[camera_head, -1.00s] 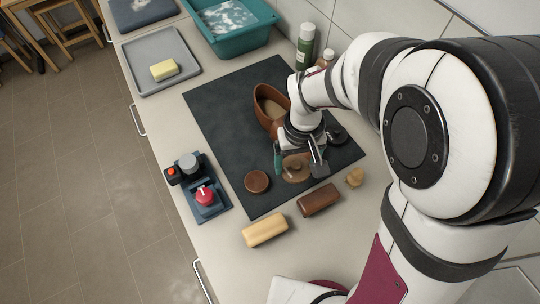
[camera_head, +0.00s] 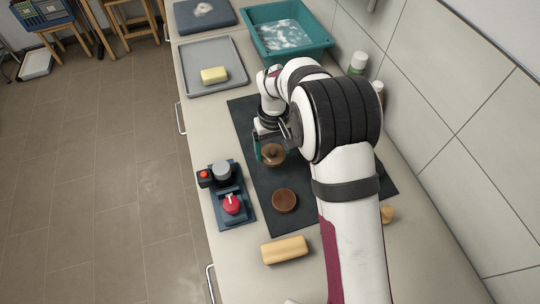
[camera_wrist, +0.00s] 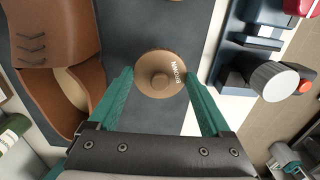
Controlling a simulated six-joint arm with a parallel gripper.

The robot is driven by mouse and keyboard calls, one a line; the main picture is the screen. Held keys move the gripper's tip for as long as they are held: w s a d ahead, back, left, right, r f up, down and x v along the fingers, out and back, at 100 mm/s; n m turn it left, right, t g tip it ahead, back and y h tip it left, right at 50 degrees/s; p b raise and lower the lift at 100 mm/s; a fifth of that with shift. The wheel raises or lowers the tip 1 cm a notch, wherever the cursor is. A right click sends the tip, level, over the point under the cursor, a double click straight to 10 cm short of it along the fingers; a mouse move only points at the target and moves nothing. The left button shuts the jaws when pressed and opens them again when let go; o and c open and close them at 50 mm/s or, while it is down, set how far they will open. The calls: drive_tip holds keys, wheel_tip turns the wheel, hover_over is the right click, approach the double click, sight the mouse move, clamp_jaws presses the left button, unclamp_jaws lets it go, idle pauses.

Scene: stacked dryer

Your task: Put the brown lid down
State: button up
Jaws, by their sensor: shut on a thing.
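I cannot tell the exact height of the lid above the mat.
A flat brown disc (camera_head: 284,200) lies on the mat nearer the front. A blue holder with a red knob (camera_head: 231,205) and a grey knob (camera_head: 221,171) stands left of the mat. A tan block (camera_head: 284,250) lies in front. A grey tray with yellow soap (camera_head: 214,75) is behind.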

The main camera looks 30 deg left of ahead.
sight(269, 153)
drive_tip(key=f, duration=0.2)
drive_tip(key=a+f, duration=0.1)
drive_tip(key=f, duration=0.1)
drive_tip(key=shift+s+f, duration=0.1)
drive_tip(key=shift+f, duration=0.25)
drive_tip(key=o, duration=1.1)
drive_tip(key=shift+f, duration=0.1)
wheel_tip(269, 153, up, 12)
drive_tip(key=shift+r, duration=0.15)
drive_tip(key=s+d+r+m, duration=0.35)
drive_tip(key=d+r, duration=0.35)
drive_tip(key=d, duration=0.5)
drive_tip(key=s+d+r+m+y, duration=0.1)
drive_tip(key=s+d+r+m, duration=0.3)
drive_tip(key=s+d+m, duration=0.45)
drive_tip(key=s+d+f+m, duration=0.2)
drive_tip(key=s+d, duration=0.4)
drive_tip(key=s, duration=0.5)
drive_tip(key=shift+d+m+y, duration=0.25)
drive_tip(key=shift+m+y, duration=0.05)
drive_tip(key=shift+y, duration=0.1)
drive_tip(key=shift+s+f, duration=0.1)
